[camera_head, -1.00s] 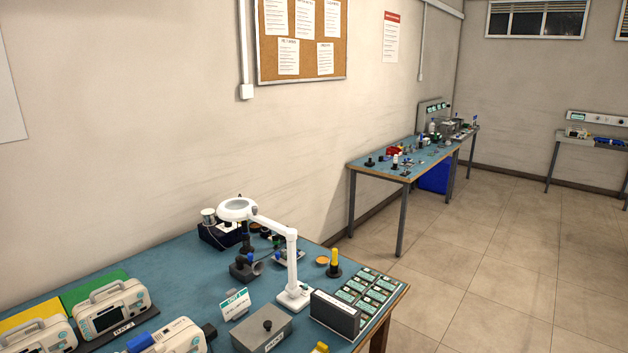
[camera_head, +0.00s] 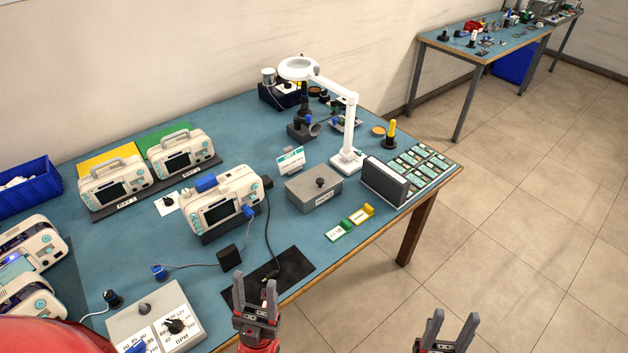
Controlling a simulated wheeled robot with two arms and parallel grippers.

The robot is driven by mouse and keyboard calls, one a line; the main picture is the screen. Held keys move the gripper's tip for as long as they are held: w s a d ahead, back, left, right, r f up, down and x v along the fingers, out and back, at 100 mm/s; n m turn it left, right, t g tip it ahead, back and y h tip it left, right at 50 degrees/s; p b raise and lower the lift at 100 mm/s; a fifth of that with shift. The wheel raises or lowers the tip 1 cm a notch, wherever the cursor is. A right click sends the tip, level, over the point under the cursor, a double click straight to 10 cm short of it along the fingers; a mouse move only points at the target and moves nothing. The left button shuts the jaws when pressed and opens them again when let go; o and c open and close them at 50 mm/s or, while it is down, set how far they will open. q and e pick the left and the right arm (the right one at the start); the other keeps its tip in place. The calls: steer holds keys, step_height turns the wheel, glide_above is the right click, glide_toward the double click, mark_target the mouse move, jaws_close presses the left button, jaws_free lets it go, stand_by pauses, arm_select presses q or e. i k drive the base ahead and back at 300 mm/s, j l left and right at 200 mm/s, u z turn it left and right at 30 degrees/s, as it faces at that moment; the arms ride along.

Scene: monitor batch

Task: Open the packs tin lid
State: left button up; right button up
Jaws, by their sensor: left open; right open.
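My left gripper (camera_head: 255,286) is open and empty at the bench's front edge, below and left of the tin, by a black mat. My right gripper (camera_head: 447,323) is open and empty over the floor, right of the bench and well below the tin. Neither gripper touches the tin.
A white monitor (camera_head: 222,208) with a cable stands left of the tin. A dark upright holder (camera_head: 384,182) and a magnifier lamp (camera_head: 347,160) stand close on its right and behind. Green and yellow tags (camera_head: 340,232) lie in front. The black mat (camera_head: 268,278) is mostly bare.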

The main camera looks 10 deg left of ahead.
mark_target(307, 186)
steer(key=i+l+u, duration=0.15)
steer(key=i+l, duration=0.15)
steer(key=u, duration=1.4)
